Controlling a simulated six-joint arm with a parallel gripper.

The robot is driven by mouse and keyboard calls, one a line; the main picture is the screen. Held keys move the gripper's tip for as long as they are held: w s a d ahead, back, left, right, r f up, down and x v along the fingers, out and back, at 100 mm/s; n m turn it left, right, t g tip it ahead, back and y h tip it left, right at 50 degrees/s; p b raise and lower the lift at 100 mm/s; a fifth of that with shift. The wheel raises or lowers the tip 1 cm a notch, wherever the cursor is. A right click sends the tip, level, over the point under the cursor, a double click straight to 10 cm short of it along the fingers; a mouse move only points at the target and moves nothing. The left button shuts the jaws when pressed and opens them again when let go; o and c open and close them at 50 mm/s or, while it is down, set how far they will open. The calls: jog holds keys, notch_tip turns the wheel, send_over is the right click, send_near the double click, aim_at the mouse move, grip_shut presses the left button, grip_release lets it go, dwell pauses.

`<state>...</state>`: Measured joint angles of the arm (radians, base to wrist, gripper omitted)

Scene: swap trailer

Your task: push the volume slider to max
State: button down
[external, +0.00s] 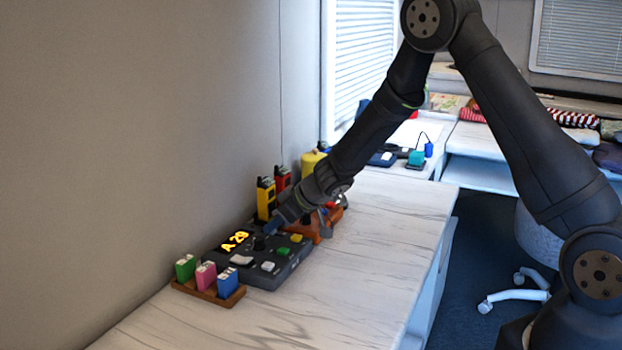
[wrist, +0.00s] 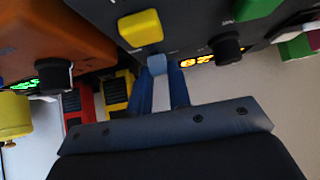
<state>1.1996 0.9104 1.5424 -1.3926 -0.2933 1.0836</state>
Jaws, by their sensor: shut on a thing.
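The dark console (external: 290,271) lies on the counter, with a lit yellow display (external: 236,241) reading about "A 29", a black knob and coloured buttons. My gripper (external: 271,229) reaches down to the console's far right part, beside the display and knob. In the wrist view, my blue fingers (wrist: 163,74) are shut on a small blue-grey cap (wrist: 155,62) at the console's edge, near a yellow button (wrist: 140,28). This cap looks like the volume slider. The fingers hide part of it, and its track and marks cannot be made out.
A wooden rack (external: 206,291) with green, pink and blue blocks stands left of the console. Yellow (external: 265,199) and red (external: 283,178) radios stand behind my gripper. An orange-brown box (wrist: 50,28) sits close beside the console. The counter front is clear.

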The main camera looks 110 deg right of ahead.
jog(key=shift+w+d, duration=0.75)
jog(key=c, duration=1.3)
grip_release()
jog(key=v, duration=1.7)
jog(key=shift+s+a+r, duration=0.1)
jog(key=shift+s+a, duration=0.05)
jog(key=x, duration=1.7)
